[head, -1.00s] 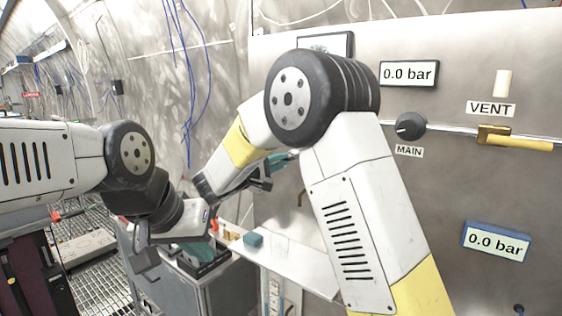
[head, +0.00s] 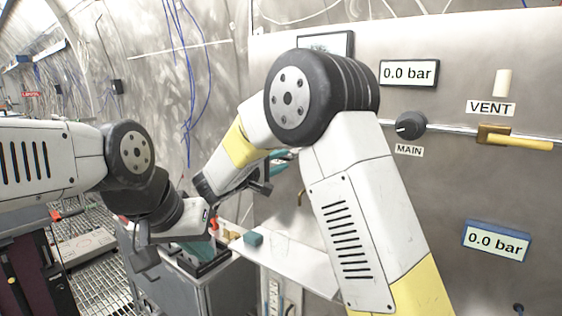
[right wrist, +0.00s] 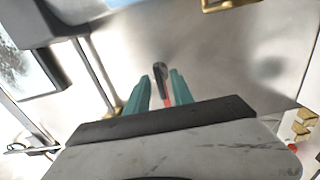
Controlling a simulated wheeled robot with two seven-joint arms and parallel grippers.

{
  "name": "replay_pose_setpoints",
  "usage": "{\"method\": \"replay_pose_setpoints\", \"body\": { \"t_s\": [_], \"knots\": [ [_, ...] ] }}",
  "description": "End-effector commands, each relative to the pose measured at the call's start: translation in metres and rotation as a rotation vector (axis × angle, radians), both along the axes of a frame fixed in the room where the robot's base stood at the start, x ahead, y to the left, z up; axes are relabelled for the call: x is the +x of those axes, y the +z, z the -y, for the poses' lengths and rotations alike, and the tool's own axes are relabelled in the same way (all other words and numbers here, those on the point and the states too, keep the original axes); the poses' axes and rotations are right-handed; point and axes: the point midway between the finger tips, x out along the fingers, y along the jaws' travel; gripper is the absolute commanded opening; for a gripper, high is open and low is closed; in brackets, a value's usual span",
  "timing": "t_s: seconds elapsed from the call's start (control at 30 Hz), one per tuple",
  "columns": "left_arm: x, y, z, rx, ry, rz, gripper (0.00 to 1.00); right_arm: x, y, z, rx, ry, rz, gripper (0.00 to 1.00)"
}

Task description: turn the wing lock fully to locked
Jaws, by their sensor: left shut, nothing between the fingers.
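A small dark lever with a rounded end (right wrist: 160,72) stands out from the grey panel in the right wrist view, with a red strip beside its lower part. It may be the wing lock; its angle to any mark cannot be read. My right gripper (right wrist: 161,84) has its teal fingers apart, one on each side of the line to the lever; contact cannot be told. In the head view my right gripper (head: 283,161) is close to the panel, partly hidden by my arm. My left gripper (head: 196,250) is shut and empty, low at left above a grey cabinet.
The panel carries a MAIN knob (head: 410,125), a yellow-handled VENT valve (head: 515,138) and 0.0 bar displays (head: 408,73). My right arm covers the panel's middle.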

Motion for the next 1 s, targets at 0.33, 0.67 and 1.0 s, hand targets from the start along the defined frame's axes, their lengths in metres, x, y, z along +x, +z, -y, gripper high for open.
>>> {"method": "replay_pose_setpoints", "body": {
  "t_s": [0.33,0.67,1.0],
  "knots": [
    [0.0,0.0,0.0,0.0,0.0,0.0,0.0,-0.001,0.001,-0.001,-0.001,0.0,0.002,0.31],
    [0.0,0.0,0.0,0.0,0.0,0.0,0.0,-0.041,0.001,-0.031,-0.002,0.004,0.001,0.31],
    [0.0,0.0,0.0,0.0,0.0,0.0,0.0,-0.063,0.0,-0.046,-0.001,0.0,0.0,0.31]
  ]
}}
